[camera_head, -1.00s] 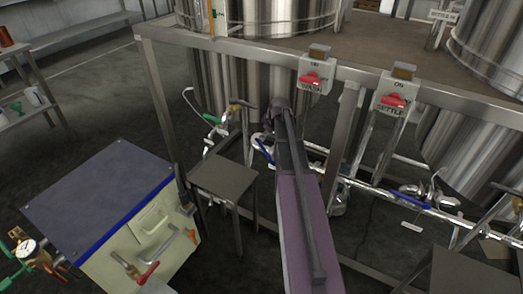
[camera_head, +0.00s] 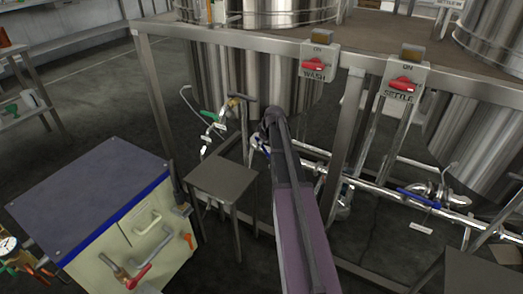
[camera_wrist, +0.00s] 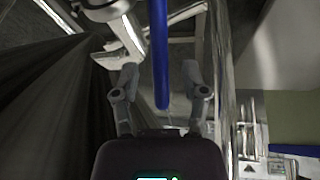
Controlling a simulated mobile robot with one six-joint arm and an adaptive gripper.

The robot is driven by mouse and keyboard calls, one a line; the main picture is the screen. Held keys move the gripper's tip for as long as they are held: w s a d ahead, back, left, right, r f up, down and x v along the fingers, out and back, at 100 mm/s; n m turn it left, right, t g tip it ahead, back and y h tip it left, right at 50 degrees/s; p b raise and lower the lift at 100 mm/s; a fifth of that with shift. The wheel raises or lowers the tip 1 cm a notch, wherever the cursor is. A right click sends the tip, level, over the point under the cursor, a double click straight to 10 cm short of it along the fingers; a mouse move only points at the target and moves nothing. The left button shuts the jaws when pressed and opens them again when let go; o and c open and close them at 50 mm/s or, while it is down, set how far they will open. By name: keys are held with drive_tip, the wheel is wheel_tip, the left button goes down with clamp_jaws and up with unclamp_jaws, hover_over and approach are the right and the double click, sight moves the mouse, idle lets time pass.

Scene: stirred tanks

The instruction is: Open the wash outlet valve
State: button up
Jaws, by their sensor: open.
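The wash tank (camera_head: 240,80) is a steel vessel under the switch box marked WASH (camera_head: 319,66). In the head view a blue valve handle (camera_head: 257,141) shows low beside this tank, partly covered by my arm. In the wrist view a long blue handle (camera_wrist: 160,40) hangs between the two fingers of my gripper (camera_wrist: 160,72). The fingers are open, one on each side, with a visible gap to the handle. Metal pipe fittings (camera_wrist: 115,15) lie beyond it. My gripper is hidden behind my arm in the head view.
A steel frame (camera_head: 240,40) with legs surrounds the tanks. A small grey stand (camera_head: 222,180) is left of my arm. A dark-topped cabinet (camera_head: 90,195) stands at lower left. Another blue handle (camera_head: 418,198) is on the pipes under the SETTLE box (camera_head: 403,80).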

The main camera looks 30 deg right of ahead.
drive_tip(key=shift+b+x, duration=0.75)
drive_tip(key=shift+x, duration=0.35)
clamp_jaws()
